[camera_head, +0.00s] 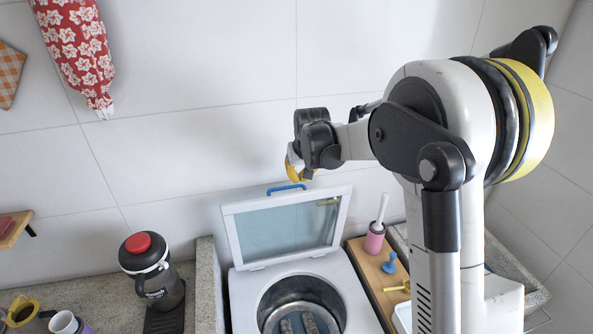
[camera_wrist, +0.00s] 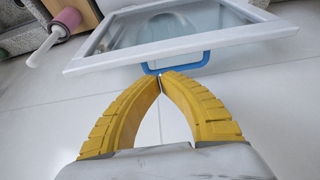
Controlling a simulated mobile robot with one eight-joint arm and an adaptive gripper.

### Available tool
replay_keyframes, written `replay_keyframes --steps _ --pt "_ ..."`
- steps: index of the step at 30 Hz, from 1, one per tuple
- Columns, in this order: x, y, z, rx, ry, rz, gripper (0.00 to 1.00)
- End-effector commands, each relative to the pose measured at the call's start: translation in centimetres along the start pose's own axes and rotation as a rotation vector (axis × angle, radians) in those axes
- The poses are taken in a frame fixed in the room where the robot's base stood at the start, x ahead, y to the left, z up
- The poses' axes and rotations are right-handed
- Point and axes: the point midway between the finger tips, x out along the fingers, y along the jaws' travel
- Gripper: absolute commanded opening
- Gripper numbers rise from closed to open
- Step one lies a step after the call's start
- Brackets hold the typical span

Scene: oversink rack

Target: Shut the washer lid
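The washer (camera_head: 300,290) is a white top-loader with a metal drum showing inside. Its lid (camera_head: 287,225) stands open, tilted up toward the wall, with a white frame and a glass pane. A blue handle (camera_head: 286,188) is on the lid's upper edge. My gripper (camera_head: 292,170) is just above the handle. In the wrist view, my gripper's yellow fingertips (camera_wrist: 161,75) meet and overlap the blue handle (camera_wrist: 178,68) in the picture. I cannot tell whether they touch it. The lid (camera_wrist: 180,30) lies beyond the fingers, and nothing is visibly held.
A dark jug with a red top (camera_head: 144,252) stands on the counter to the left. A wooden board (camera_head: 375,280) right of the washer holds a pink brush holder (camera_head: 375,238) and a blue plunger (camera_head: 389,263). The tiled wall is close behind the lid.

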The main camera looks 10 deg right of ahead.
Motion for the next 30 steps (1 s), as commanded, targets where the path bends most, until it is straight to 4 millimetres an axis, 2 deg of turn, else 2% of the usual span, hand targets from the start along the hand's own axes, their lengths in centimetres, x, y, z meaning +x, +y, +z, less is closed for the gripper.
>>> replay_keyframes --steps 6,12,17,30 --pt "4.1 0.0 -0.1 0.0 0.0 0.0 0.0" --pt "6.6 0.0 -0.1 0.0 0.001 0.0 0.0" --pt "7.4 0.0 0.0 0.0 0.001 0.0 0.0" --pt "7.4 0.0 0.2 0.0 0.01 0.0 0.0"
